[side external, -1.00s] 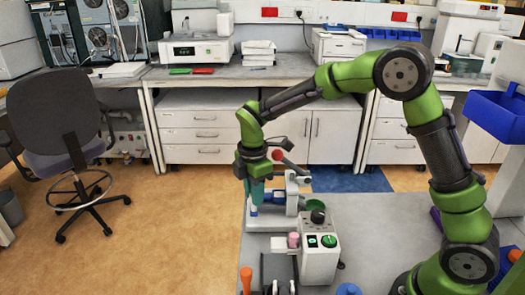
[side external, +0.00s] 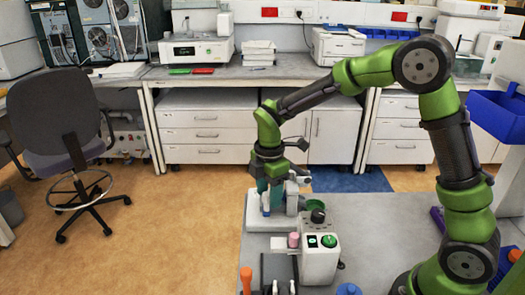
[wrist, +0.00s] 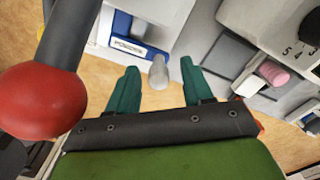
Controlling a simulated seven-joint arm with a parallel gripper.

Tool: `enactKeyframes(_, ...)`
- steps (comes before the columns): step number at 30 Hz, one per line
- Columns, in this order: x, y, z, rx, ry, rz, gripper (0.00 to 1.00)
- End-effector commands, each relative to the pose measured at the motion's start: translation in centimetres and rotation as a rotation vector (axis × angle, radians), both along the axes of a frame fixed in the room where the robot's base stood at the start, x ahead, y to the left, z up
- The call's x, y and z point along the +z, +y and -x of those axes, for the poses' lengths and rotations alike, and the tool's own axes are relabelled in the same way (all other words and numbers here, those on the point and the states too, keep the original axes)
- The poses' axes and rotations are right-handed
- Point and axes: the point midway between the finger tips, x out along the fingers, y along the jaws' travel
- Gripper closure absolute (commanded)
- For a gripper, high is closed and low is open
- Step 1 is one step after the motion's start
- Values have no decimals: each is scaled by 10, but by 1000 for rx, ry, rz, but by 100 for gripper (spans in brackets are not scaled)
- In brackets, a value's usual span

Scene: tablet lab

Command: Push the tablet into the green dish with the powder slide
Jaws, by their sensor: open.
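My gripper (side external: 271,200) is open and points down at the small white press on the grey bench. In the wrist view its two teal fingers (wrist: 158,72) stand apart with a grey peg (wrist: 158,76) between them, and I see no clear contact. The powder slide (wrist: 122,50), blue with a white label reading POWDER, lies just beyond the left finger in that view. The green dish (side external: 316,202) sits right of the gripper in the side view, partly hidden. I cannot see the tablet.
A lever with a red ball knob (wrist: 42,100) is close to my gripper on the left in the wrist view. A white control box (side external: 321,258) with a green dial and a pink cylinder (wrist: 273,73) stands near. The bench to the right is mostly clear.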

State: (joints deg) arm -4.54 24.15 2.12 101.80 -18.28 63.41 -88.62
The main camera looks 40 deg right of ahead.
Motion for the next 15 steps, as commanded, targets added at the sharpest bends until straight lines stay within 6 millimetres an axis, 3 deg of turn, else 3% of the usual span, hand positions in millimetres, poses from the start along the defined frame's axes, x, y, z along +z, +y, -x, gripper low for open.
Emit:
enactKeyframes(5,15,1,-1,0,-4,-1,49)
enactKeyframes(15,94,0,-1,-1,-7,-2,49)
